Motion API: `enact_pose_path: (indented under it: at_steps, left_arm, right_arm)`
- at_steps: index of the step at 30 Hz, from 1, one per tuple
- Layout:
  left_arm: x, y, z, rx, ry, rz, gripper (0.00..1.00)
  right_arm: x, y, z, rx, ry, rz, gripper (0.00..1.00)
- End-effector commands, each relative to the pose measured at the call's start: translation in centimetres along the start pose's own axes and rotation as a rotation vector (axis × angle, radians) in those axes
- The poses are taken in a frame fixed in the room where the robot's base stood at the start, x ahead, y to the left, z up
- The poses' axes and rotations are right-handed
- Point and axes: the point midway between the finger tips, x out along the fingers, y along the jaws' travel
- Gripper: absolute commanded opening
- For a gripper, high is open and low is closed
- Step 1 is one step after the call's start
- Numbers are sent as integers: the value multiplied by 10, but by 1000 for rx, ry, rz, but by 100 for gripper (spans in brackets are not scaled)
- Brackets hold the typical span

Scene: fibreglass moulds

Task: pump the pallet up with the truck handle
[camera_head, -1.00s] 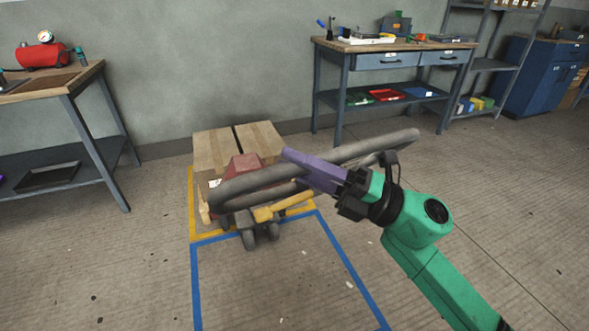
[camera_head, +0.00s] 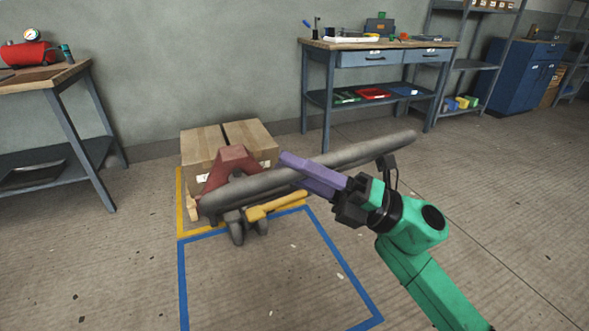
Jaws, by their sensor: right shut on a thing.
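The pallet truck (camera_head: 232,163) stands left of centre, with a red body, dark wheels and a long grey handle bar (camera_head: 262,182) crossing the view. Cardboard boxes (camera_head: 255,136) sit behind the red body. The pallet under them is mostly hidden; a bit of wood shows at the left. A yellow lever (camera_head: 275,206) shows below the bar. My left gripper is not in view.
A yellow floor line (camera_head: 180,205) borders the load, and a blue-outlined floor area (camera_head: 184,285) lies empty in front. A bench with an air tank (camera_head: 27,53) stands at left, a workbench (camera_head: 375,50) behind at right. The floor at right is clear.

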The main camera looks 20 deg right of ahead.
Motion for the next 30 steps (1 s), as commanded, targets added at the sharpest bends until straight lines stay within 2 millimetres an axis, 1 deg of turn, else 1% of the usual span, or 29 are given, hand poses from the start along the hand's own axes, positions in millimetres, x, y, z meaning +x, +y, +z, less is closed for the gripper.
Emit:
enact_pose_path:
  at_steps: [6, 7, 8, 9, 23, 26, 29, 30]
  left_arm:
    - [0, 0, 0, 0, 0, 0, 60]
    - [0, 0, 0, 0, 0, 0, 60]
    - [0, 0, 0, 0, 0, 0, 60]
    - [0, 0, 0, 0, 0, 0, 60]
    - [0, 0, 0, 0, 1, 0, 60]
    - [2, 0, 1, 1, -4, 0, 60]
    - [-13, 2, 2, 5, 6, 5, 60]
    - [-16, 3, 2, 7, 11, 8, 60]
  right_arm:
    - [0, -1, 0, 0, -2, -2, 0]
    - [0, -1, 0, 0, -2, -2, 37]
    - [0, -1, 0, 0, -2, -2, 49]
    - [0, -1, 0, 0, -2, -2, 63]
    - [-1, 0, 0, 1, -1, -1, 63]
    - [-9, -2, 0, 3, -2, -1, 63]
    - [-30, -4, -1, 4, -5, -5, 63]
    - [-41, -4, 0, 6, -6, -5, 63]
